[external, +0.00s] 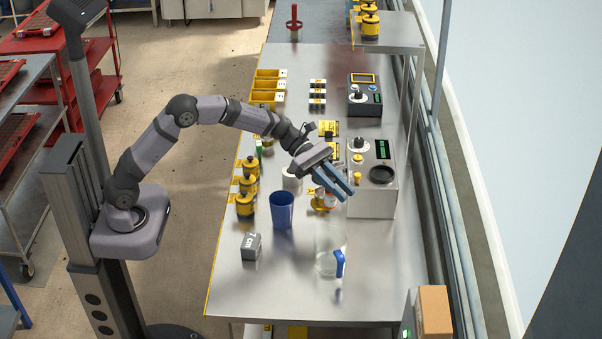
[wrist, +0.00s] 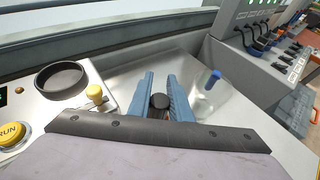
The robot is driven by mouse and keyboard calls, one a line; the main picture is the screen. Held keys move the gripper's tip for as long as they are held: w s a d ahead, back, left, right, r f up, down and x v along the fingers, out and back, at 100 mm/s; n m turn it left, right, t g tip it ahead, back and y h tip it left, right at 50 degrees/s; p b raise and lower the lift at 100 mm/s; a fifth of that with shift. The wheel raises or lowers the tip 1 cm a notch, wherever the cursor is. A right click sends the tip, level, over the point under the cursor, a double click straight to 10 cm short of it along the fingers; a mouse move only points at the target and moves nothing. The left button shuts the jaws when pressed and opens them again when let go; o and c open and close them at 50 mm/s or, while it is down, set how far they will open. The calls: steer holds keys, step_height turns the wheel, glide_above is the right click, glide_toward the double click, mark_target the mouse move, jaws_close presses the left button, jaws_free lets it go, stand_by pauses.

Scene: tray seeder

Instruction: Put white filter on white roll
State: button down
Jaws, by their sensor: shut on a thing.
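My gripper (wrist: 160,95) has its blue fingers closed around a black round knob (wrist: 160,101). In the external view my gripper (external: 335,183) is over the right-middle of the steel table, with a yellow canister with a pale band (external: 322,202) under its fingers. The canister's body is hidden from the wrist view, and I cannot tell whether it touches the table. A white round object (external: 291,181), possibly the white roll, stands left of the gripper, partly behind my arm. I cannot clearly pick out a white filter.
A blue cup (external: 281,211), a grey box (external: 251,246) and a clear jug with blue handle (external: 330,257) stand nearer. Several yellow canisters (external: 246,204) line the left edge. A machine with a dark dish (external: 372,202) is on the right.

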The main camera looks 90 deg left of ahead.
steer(key=shift+r, duration=1.15)
